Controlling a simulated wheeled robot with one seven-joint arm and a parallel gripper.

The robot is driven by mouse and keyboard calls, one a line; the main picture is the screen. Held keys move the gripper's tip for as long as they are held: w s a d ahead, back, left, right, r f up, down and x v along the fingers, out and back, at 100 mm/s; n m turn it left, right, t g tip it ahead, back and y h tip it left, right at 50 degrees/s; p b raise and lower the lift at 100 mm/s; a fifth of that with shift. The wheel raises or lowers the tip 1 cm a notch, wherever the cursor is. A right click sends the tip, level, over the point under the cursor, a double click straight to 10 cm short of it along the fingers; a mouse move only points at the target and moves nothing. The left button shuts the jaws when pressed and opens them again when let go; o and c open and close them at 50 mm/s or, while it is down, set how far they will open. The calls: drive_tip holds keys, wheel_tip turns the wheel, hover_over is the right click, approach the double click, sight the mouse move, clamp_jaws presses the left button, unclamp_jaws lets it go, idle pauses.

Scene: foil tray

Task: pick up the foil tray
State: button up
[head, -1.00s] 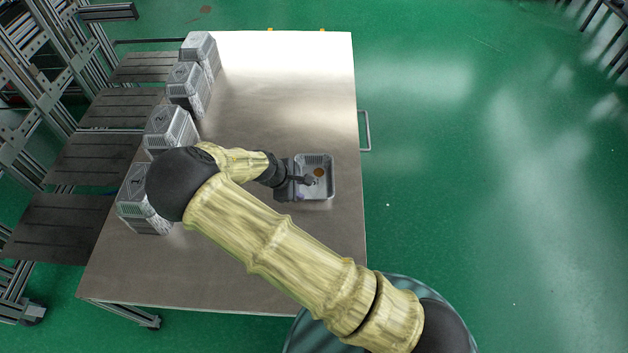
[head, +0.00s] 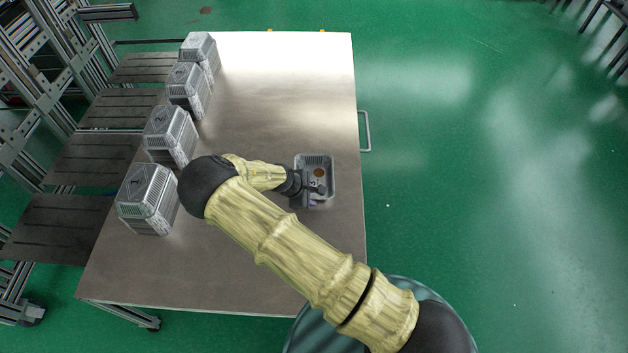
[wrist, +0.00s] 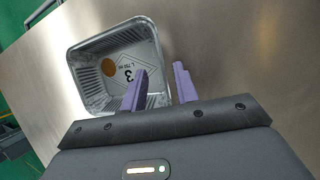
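The foil tray (head: 329,166) is a shallow silver rectangular tray near the right edge of the table. In the wrist view the foil tray (wrist: 84,76) shows ribbed walls, a printed 3 and an orange-brown round spot on its floor. My gripper (head: 319,187) is over the near part of the tray. In the wrist view my gripper (wrist: 160,70) has its two purple fingers apart with nothing clamped. The left finger overlaps the tray's inside and the right finger is outside it, with the tray's side wall between them. Finger height against the rim is unclear.
The metal table (head: 270,100) is mostly bare. Several grey ribbed containers (head: 148,200) stand in a row along its left edge. Dark shelf racks (head: 88,160) are beyond that edge. A handle (head: 366,130) sticks out on the right side, with open green floor beyond.

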sight(314, 199)
drive_tip(key=x, duration=0.3)
drive_tip(key=shift+f, duration=0.2)
clamp_jaws()
